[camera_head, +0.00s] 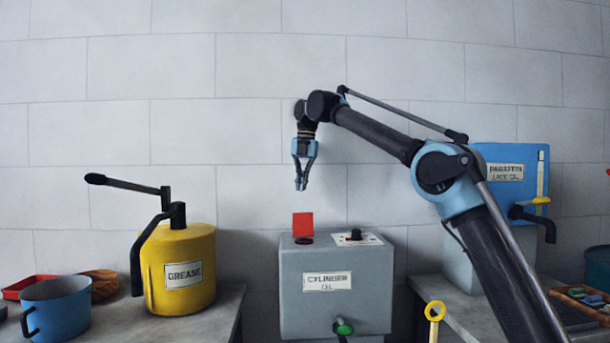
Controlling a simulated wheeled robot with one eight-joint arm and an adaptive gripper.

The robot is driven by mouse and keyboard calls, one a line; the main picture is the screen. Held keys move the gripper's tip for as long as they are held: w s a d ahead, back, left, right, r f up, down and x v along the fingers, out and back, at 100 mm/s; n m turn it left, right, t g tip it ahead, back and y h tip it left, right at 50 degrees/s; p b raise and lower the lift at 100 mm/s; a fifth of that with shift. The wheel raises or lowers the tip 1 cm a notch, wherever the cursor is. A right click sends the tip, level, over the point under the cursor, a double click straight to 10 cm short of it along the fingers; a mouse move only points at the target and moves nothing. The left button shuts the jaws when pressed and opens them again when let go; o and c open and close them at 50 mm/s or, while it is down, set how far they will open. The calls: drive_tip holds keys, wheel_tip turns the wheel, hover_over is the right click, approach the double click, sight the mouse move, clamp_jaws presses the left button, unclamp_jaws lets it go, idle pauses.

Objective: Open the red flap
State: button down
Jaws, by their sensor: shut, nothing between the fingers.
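The red flap (303,224) stands upright on top of the grey box labelled CYLINDER OIL (374,291). A dark round opening (304,241) shows on the box top at the foot of the flap. My gripper (301,187) points down in the air above the flap, with a gap between its fingertips and the flap's top edge. It is shut and empty.
A yellow GREASE can (205,250) with a long lever and a blue pot (60,305) stand on the left counter. A blue PARAFFIN tank (480,165) stands behind my arm at right. A black knob (355,235) sits beside the flap. A green-handled tap (344,327) is on the box front.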

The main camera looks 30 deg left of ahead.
drive_tip(key=shift+w+d+r, duration=0.1)
drive_tip(key=shift+d+r, duration=0.05)
drive_tip(key=shift+r, duration=0.95)
drive_tip(key=shift+d+r, duration=0.15)
drive_tip(key=shift+r, duration=0.95)
